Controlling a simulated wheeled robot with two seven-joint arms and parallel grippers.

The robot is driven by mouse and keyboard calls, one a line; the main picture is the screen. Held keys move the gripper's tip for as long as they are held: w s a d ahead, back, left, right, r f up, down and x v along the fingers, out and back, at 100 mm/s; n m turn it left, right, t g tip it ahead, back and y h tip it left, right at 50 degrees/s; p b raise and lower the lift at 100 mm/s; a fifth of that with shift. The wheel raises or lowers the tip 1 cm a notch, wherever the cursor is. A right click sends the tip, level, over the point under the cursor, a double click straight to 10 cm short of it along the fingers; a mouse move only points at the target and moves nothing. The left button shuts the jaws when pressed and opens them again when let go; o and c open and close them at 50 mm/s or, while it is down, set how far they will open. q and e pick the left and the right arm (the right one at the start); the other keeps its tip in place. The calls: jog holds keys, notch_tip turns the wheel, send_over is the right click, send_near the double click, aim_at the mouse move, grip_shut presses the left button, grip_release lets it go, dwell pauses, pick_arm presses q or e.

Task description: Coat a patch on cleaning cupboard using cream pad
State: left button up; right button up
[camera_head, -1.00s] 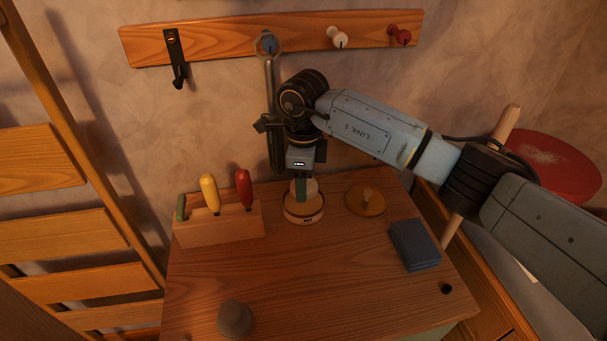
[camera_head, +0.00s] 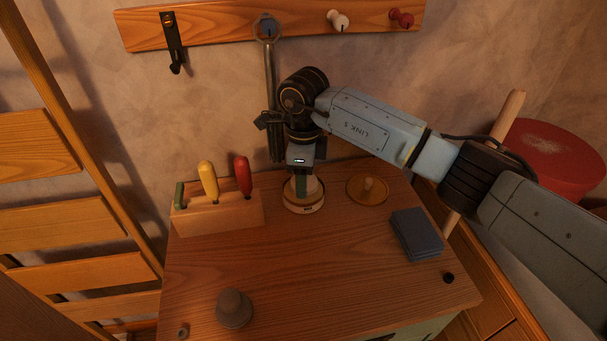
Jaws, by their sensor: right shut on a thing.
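My right gripper (camera_head: 301,172) points down and is shut on a small pad with a green grip and a pale cream body (camera_head: 313,189). The pad is down in the mouth of a round, shallow wooden tub (camera_head: 304,207) on the cupboard top. The tub's rim hides the pad's underside, so I cannot tell if it touches the contents. The cleaning cupboard (camera_head: 300,268) shows its wooden top and a strip of pale green front (camera_head: 412,331) at the bottom edge. No coated patch shows on it. My left gripper is not in view.
A round knobbed lid (camera_head: 367,190) lies right of the tub. A block with colored handles (camera_head: 217,215) stands left. Folded blue cloths (camera_head: 416,234) lie right, and a grey knob-like object (camera_head: 234,308) stands at the front. A peg rail (camera_head: 220,27) is on the wall. The middle top is clear.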

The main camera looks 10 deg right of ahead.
jog(key=shift+f+b, duration=0.45)
jog(key=shift+f, duration=0.15)
dwell(1.3)
jog(key=shift+r, duration=0.1)
jog(key=shift+r+p, duration=1.1)
jog(key=shift+r, duration=0.45)
jog(key=shift+r+p, duration=1.15)
jog(key=shift+r, duration=0.8)
